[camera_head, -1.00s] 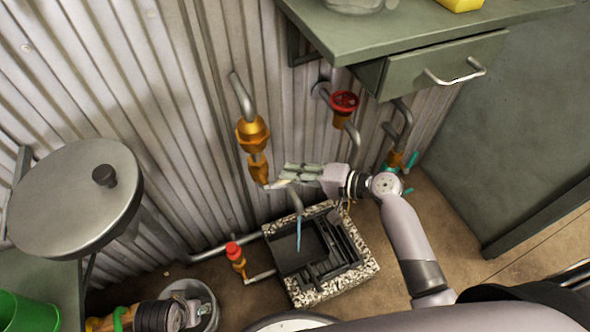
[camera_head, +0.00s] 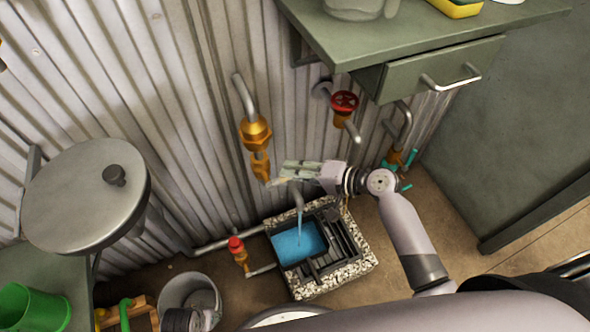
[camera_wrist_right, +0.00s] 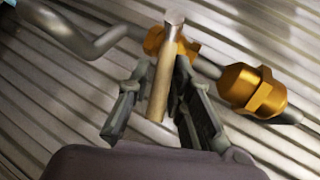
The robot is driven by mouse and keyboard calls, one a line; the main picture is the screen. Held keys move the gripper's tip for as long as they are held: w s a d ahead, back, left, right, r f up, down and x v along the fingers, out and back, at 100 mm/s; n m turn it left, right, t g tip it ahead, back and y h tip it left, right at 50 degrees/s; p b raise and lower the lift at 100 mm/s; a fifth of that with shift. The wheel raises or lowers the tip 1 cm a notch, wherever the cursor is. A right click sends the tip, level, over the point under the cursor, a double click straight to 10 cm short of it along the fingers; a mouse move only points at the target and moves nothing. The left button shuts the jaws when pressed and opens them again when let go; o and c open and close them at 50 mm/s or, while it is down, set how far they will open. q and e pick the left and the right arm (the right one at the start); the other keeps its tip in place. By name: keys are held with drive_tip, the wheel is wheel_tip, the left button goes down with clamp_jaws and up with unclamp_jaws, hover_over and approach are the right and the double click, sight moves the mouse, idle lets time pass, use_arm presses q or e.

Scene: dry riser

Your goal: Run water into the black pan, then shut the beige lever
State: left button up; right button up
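The black pan (camera_head: 313,267) sits on the floor inside a speckled stone surround (camera_head: 329,283). Blue water (camera_head: 299,245) covers its left compartment, and a thin stream falls into it from the grey spout (camera_head: 298,198). The beige lever (camera_wrist_right: 161,85) stands between the fingers of my right gripper (camera_wrist_right: 158,98) in the right wrist view. The fingers are apart on either side of it, with a small gap showing at the left finger. In the head view my right gripper (camera_head: 290,174) is beside the brass tap above the pan. My left gripper (camera_head: 205,316) is partly visible at the bottom edge; its fingers are unclear.
A brass fitting (camera_head: 256,133) and a red-wheeled valve (camera_head: 344,101) are on the corrugated wall. A red-capped valve (camera_head: 235,245) stands left of the pan. A bucket (camera_head: 177,291), a green cup (camera_head: 40,308) and a round metal lid (camera_head: 85,200) are at left. A drawer bench (camera_head: 430,50) overhangs above.

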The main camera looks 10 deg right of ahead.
drive_tip(key=shift+o, duration=1.3)
drive_tip(key=shift+r, duration=0.1)
drive_tip(key=shift+d, duration=0.1)
drive_tip(key=v, duration=1.2)
